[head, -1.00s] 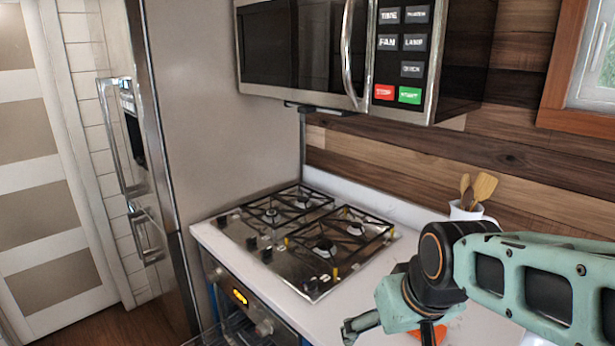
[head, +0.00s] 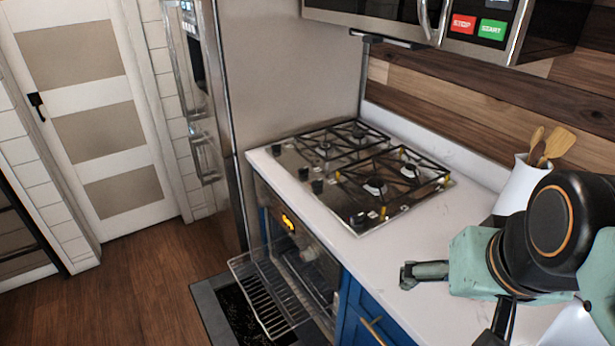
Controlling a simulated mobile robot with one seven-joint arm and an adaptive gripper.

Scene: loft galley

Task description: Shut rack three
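A wire rack (head: 262,292) sticks out of the front of the oven (head: 290,232) below the cooktop, in the lower middle of the head view. The oven front appears open. A dark panel with a grey border (head: 207,293) lies low under the rack and looks like the lowered oven door. Only one rack shows clearly, and I cannot read its level. My gripper (head: 445,308) is at the lower right, over the counter and to the right of the rack, well apart from it. Its fingers look spread and empty; the lower finger is partly cut off by the frame.
The gas cooktop (head: 362,176) sits on the white counter (head: 440,228). A white utensil crock (head: 518,186) stands behind my arm. Blue cabinets (head: 362,310) are right of the oven. The fridge (head: 215,110) is left. Wooden floor (head: 130,280) is clear at left.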

